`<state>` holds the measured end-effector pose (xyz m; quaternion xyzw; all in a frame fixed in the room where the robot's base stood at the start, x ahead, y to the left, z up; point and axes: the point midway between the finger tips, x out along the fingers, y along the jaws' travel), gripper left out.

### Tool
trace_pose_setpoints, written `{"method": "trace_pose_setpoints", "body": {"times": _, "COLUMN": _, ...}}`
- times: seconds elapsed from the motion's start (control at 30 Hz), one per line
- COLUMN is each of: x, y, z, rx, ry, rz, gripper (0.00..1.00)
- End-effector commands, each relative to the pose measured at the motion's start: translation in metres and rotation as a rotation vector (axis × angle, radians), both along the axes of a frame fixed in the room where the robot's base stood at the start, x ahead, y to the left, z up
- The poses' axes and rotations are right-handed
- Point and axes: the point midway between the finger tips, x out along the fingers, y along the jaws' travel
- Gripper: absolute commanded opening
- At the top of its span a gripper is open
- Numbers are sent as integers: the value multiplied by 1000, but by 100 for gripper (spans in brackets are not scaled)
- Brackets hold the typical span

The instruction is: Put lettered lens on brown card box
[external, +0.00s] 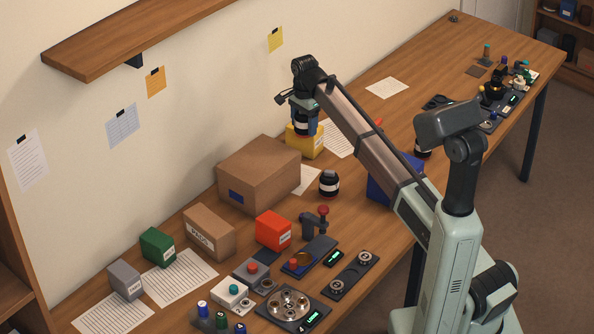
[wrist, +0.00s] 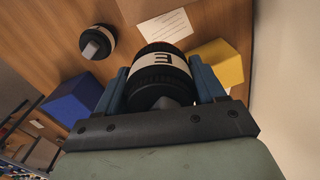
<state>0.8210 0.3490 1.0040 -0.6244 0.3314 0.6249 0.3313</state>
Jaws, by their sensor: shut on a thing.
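My gripper (external: 304,113) is shut on a black lens (external: 304,127) with a white band. In the wrist view the held lens (wrist: 162,75) sits between the two blue fingers (wrist: 163,86), with a dark letter, like an E, on its band. It hangs above the table by the yellow box. The large brown card box (external: 258,175) stands against the wall, left of and nearer the camera than my gripper; its top looks bare.
Another banded lens (external: 329,183) stands right of the brown box, and one (external: 422,150) is partly hidden behind my arm. A yellow box (external: 310,144) is below my gripper, and a blue box (external: 381,180) is behind my arm. A smaller labelled brown box (external: 208,232) stands nearer.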

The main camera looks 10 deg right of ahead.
Motion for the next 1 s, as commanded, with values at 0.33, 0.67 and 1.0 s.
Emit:
{"method": "trace_pose_setpoints", "body": {"times": 0.33, "x": -45, "y": 111, "z": 52, "rx": 1, "ry": -1, "rz": 138, "gripper": 14}}
{"method": "trace_pose_setpoints", "body": {"times": 0.67, "x": -67, "y": 148, "z": 68, "rx": 0, "ry": 0, "rz": 189, "gripper": 14}}
{"method": "trace_pose_setpoints", "body": {"times": 1.0, "x": -69, "y": 149, "z": 26, "rx": 0, "ry": 2, "rz": 190, "gripper": 14}}
